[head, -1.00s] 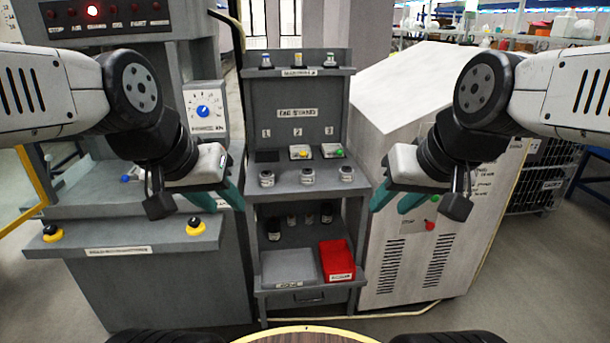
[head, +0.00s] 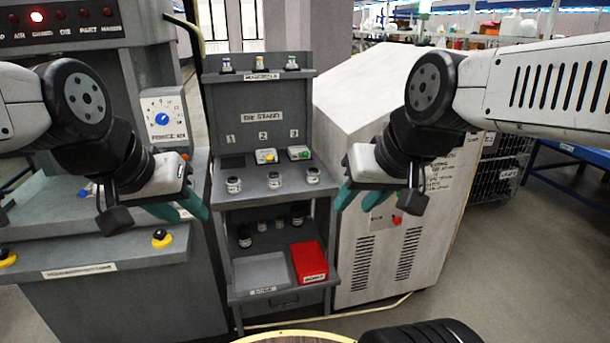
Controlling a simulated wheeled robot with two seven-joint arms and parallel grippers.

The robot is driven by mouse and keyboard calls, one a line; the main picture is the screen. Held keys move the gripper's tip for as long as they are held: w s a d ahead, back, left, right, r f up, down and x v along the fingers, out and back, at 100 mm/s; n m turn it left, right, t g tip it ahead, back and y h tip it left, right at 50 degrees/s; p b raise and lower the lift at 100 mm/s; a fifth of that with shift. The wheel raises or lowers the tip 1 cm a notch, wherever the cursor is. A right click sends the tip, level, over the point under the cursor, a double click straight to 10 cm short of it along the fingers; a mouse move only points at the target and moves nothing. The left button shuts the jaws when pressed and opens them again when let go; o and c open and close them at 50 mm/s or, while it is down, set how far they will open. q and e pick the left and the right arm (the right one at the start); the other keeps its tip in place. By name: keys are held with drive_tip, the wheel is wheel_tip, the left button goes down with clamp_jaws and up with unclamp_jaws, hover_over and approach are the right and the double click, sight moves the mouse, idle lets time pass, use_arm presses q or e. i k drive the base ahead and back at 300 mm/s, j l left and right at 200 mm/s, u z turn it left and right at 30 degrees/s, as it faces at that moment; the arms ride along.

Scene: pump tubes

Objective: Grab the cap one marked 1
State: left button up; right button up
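The grey stand (head: 255,90) in the middle of the head view has a panel with marks 1, 2 and 3. Under mark 1 (head: 230,138) is a dark, empty-looking slot (head: 232,162). Three small pale pieces with dark parts stand on the shelf edge: left (head: 233,185), middle (head: 274,180) and right (head: 313,176). The left one is below mark 1; its own label is too small to read. My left gripper (head: 179,208) is left of the stand, open and empty. My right gripper (head: 358,199) is right of the shelf, open and empty. Neither touches the pieces.
A yellow-topped block (head: 266,156) and a green-topped block (head: 300,153) sit under 2 and 3. A red bin (head: 310,262) and a grey tray (head: 262,271) are on the lower shelf. A control console (head: 130,262) stands left, a pale cabinet (head: 390,85) right.

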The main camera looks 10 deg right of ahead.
sight(310, 178)
drive_tip(key=i+j+z, duration=0.15)
drive_tip(key=i, duration=0.3)
drive_tip(key=i+j+z, duration=0.2)
drive_tip(key=i+j, duration=0.15)
drive_tip(key=i+j+z, duration=0.15)
drive_tip(key=i+j, duration=0.2)
drive_tip(key=i, duration=0.2)
